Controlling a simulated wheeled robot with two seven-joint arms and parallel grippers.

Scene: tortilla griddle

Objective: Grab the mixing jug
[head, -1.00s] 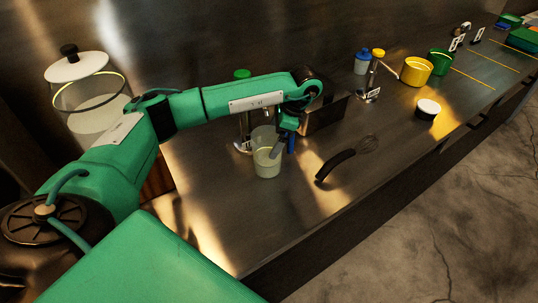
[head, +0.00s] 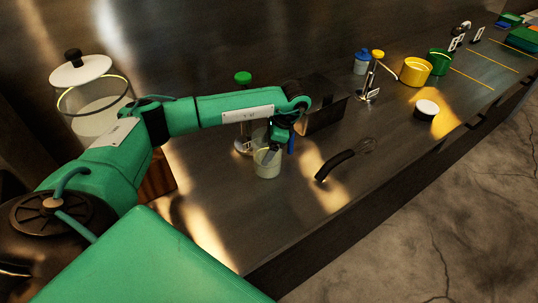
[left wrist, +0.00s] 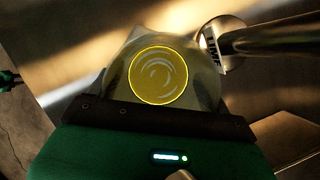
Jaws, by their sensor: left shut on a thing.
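The mixing jug (head: 268,164) is a clear, upright vessel with pale contents, standing on the steel counter near its left end. My left gripper (head: 274,148) is at the jug's upper part and shut on it, with the arm reaching in from the left. The gripper hides part of the jug's rim and right side. In the left wrist view, the jug (left wrist: 158,75) shows from above as a round, yellow-edged opening, close against the dark gripper body. My right gripper is not in view.
A green-topped dispenser (head: 243,78) stands just behind the jug. A dark metal box (head: 326,112) is to the right, and a whisk (head: 345,157) lies nearer the front edge. A large lidded clear container (head: 95,100) stands at the left.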

